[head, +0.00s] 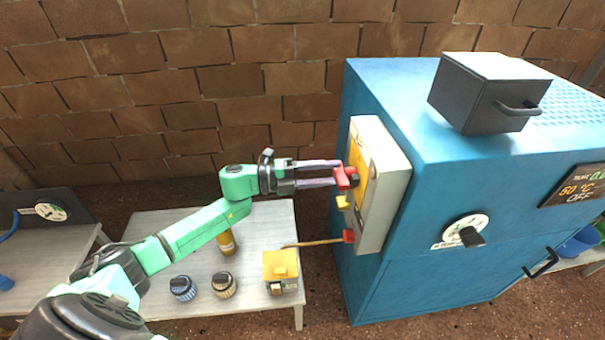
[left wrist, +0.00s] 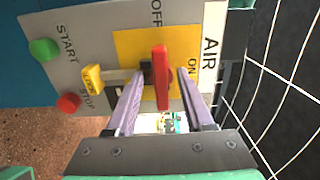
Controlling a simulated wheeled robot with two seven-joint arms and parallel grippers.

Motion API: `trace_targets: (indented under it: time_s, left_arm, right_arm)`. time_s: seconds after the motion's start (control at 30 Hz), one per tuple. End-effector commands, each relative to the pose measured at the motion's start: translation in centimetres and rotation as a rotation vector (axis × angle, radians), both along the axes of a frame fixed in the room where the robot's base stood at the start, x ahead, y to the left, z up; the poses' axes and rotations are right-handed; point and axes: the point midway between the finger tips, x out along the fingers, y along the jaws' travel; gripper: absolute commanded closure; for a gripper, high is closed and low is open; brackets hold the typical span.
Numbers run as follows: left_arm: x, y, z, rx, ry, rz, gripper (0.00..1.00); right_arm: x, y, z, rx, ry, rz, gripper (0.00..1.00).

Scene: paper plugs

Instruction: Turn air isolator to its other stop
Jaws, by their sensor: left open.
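The air isolator has a red handle (head: 346,177) on a yellow plate, on the side panel of the blue cabinet. In the left wrist view the red handle (left wrist: 161,78) runs up and down the picture, with "OFF" printed above and "ON" to its right, beside the word "AIR". My left gripper (head: 337,173) is at the handle. In the left wrist view its two fingers (left wrist: 160,88) are open, one on each side of the handle, with gaps showing. The handle's pivot is partly hidden. My right gripper is not in view.
The grey panel (head: 392,165) also carries a yellow tag (left wrist: 92,78), a green START button (left wrist: 44,50) and a red STOP button (left wrist: 69,103). A dark box (head: 470,100) sits on the blue cabinet (head: 400,290). A low table (head: 160,225) holds a yellow box (head: 280,266).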

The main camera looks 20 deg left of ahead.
Motion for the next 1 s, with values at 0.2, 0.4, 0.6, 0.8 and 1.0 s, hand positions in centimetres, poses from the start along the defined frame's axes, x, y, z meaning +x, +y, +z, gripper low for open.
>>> trace_targets:
  time_s: [0.2,0.4,0.6,0.8,1.0]
  left_arm:
    - [-2.9,4.5,-0.4,0.005,0.005,0.0,0.47]
    - [-5.8,9.1,-0.2,0.004,0.005,0.0,0.47]
    - [-7.1,11.2,0.0,0.001,0.002,-0.001,0.47]
    - [-7.2,11.3,0.0,0.0,0.0,-0.002,0.47]
    - [-7.2,11.3,0.0,0.0,0.0,-0.001,0.47]
  right_arm:
    - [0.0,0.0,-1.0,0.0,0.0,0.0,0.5]
    - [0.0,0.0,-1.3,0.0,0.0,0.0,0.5]
    - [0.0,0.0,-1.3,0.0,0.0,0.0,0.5]
    - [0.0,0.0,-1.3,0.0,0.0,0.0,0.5]
    - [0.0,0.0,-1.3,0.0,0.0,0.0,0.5]
